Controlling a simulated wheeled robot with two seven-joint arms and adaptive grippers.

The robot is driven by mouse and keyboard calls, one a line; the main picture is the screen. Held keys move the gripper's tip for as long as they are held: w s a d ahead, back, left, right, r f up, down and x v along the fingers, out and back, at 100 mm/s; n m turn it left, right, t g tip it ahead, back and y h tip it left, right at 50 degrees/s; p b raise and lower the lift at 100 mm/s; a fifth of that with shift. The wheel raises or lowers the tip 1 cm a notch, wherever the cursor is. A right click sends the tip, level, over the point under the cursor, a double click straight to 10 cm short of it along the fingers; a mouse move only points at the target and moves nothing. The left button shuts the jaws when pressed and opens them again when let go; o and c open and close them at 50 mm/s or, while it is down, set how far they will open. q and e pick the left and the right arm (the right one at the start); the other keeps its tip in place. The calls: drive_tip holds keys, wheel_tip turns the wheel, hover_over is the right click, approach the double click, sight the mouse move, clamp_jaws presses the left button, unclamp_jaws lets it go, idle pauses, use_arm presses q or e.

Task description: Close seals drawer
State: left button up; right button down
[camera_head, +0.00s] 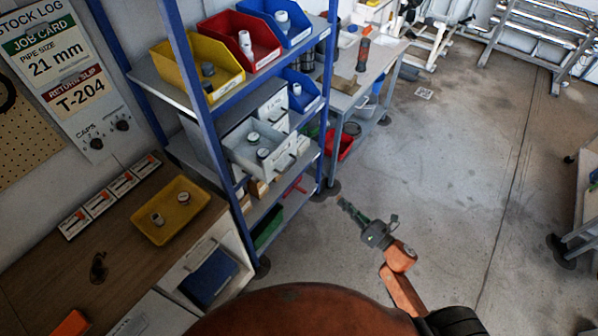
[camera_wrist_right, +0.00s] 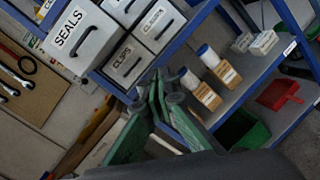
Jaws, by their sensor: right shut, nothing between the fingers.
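The seals drawer (camera_head: 272,160) is pulled out of the white drawer unit on the blue shelf in the head view. Small round parts lie in it. In the right wrist view, the front of the seals drawer (camera_wrist_right: 73,36) carries a "SEALS" label and a dark handle, and it stands out beyond the neighbouring drawers. My right gripper (camera_head: 344,205) is shut and empty, in front of the shelf and to the right of the drawer, apart from it in the head view. Its green fingers (camera_wrist_right: 160,97) also show in the right wrist view, below the drawer fronts. My left gripper is not in view.
Yellow (camera_head: 207,69), red (camera_head: 240,44) and blue bins stand on the shelf above. A blue shelf post (camera_head: 330,90) rises right of the drawer. A workbench (camera_head: 372,65) stands behind. The floor (camera_head: 450,170) to the right is clear.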

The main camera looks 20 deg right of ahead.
drive_tip(key=s+a+r+n+g+y, duration=0.1)
drive_tip(key=a+r+n+y, duration=0.15)
drive_tip(key=r+n, duration=0.3)
drive_tip(key=s+a+r+n+y, duration=0.1)
drive_tip(key=a+r+n+y, duration=0.1)
drive_tip(key=a+r+n, duration=0.3)
drive_tip(key=w+a+r+m+p, duration=0.1)
drive_tip(key=w+a+r+p, duration=0.2)
drive_tip(key=w+a, duration=0.4)
drive_tip(key=w+p, duration=0.1)
drive_tip(key=w, duration=0.2)
drive_tip(key=shift+r, duration=0.25)
drive_tip(key=shift+w, duration=0.1)
